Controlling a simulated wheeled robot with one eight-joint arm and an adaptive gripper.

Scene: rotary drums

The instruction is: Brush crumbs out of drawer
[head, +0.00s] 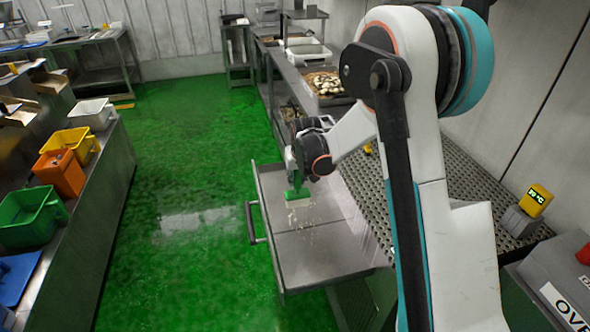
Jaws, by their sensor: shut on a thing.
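The metal drawer (320,258) is pulled out from the steel counter, with its handle (254,222) on the left side. Pale crumbs (293,217) lie scattered on its floor, mostly around and in front of the brush. My gripper (296,178) is over the far part of the drawer, shut on a brush with a green body (297,192) and pale bristles (298,203). The brush points down; whether the bristles touch the drawer floor I cannot tell. My arm hides part of the drawer's right side.
A perforated metal counter (460,200) lies right of the drawer, with a yellow display (536,200) on it. A tray of pale pieces (327,84) stands farther back. Colored bins (62,172) stand on the left bench. The green floor (185,160) between is clear.

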